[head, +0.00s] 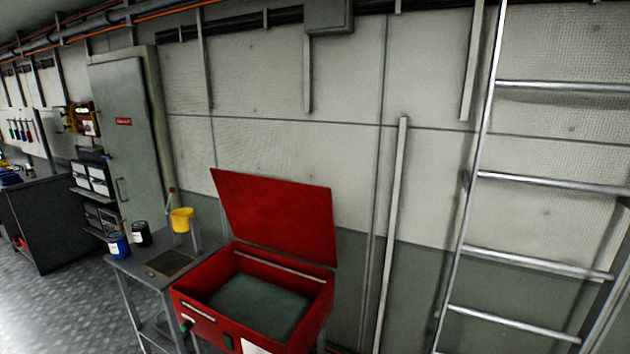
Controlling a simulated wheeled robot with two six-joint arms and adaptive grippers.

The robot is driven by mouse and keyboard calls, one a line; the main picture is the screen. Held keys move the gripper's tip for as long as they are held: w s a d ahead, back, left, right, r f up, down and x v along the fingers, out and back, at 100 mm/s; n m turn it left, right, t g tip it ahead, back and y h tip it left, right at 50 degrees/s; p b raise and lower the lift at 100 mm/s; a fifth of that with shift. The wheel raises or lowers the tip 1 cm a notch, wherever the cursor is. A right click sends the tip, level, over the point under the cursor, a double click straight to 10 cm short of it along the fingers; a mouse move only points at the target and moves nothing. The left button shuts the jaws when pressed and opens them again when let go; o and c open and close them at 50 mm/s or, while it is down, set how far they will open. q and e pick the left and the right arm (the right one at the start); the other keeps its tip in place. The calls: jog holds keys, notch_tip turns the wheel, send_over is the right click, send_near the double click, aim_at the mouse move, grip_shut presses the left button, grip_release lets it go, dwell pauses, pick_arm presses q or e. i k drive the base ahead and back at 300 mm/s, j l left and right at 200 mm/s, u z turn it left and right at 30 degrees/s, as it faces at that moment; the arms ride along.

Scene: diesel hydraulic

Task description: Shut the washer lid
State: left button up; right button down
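The red washer (207,327) stands against the wall at the lower middle of the head view. Its red lid (277,217) is open and stands up at the back, leaning slightly toward the wall. The open tub (262,304) shows a grey-green inside and looks empty. Neither of my grippers is in view.
A metal side table (147,281) left of the washer holds a blue can (118,246), a dark can (142,234) and a yellow container (182,220). A ladder (468,210) stands at the right. The floor (60,310) at the lower left is clear.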

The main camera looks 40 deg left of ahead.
aim_at(282, 215)
jog(key=i+u, duration=0.3)
jog(key=u, duration=0.15)
jog(key=i+l+u, duration=0.2)
jog(key=u, duration=0.3)
jog(key=i+l+u, duration=0.3)
jog(key=u, duration=0.15)
jog(key=i+l+u, duration=0.25)
jog(key=u, duration=0.2)
jog(key=i+l+u, duration=0.1)
jog(key=l+u, duration=0.4)
